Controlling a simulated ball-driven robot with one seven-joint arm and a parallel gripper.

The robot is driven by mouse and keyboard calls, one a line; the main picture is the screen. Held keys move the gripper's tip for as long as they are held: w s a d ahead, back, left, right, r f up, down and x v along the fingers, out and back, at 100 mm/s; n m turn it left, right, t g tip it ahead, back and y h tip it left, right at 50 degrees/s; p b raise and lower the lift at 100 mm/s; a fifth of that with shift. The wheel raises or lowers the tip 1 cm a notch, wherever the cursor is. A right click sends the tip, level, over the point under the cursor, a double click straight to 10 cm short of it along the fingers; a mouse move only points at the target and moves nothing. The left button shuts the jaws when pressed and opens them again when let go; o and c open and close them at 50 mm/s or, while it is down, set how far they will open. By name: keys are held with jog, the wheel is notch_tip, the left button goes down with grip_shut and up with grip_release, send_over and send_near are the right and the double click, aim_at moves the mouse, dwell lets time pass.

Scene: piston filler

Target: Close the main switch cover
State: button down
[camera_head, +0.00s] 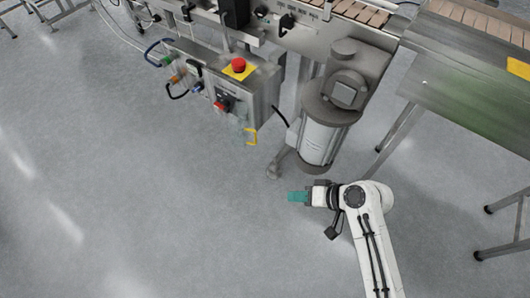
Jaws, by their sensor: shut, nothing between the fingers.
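The main switch (222,105), red and dark, sits on the front of a grey metal control box (262,92). A pale, see-through piece that looks like the main switch cover (242,124) sticks out to the right of the switch, with a yellow loop (251,137) at its outer end. It appears swung open, and the switch face is uncovered. My gripper (291,197), with teal fingers, is shut and empty. It points left, below and to the right of the yellow loop, and is clear of it.
A red emergency button (239,64) on a yellow plate tops the box. Cables and connectors (178,79) hang at its left. A cylindrical motor (325,130) stands between the box and my arm. The grey floor (150,200) at left is clear.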

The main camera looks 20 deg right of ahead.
jog(key=w+d+f+m+t+b, duration=0.5)
jog(key=w+d+m+t+b, duration=0.4)
jog(key=w, duration=0.3)
jog(key=s+a+b+x, duration=0.1)
jog(key=a+b+x, duration=0.1)
jog(key=x, duration=1.1)
jog(key=shift+w+a+m+h, duration=0.2)
jog(key=shift+a+m+h, duration=0.1)
jog(key=shift+a+h, duration=0.15)
jog(key=shift+a, duration=0.1)
jog(key=shift+s+a, duration=0.1)
jog(key=shift+a, duration=0.4)
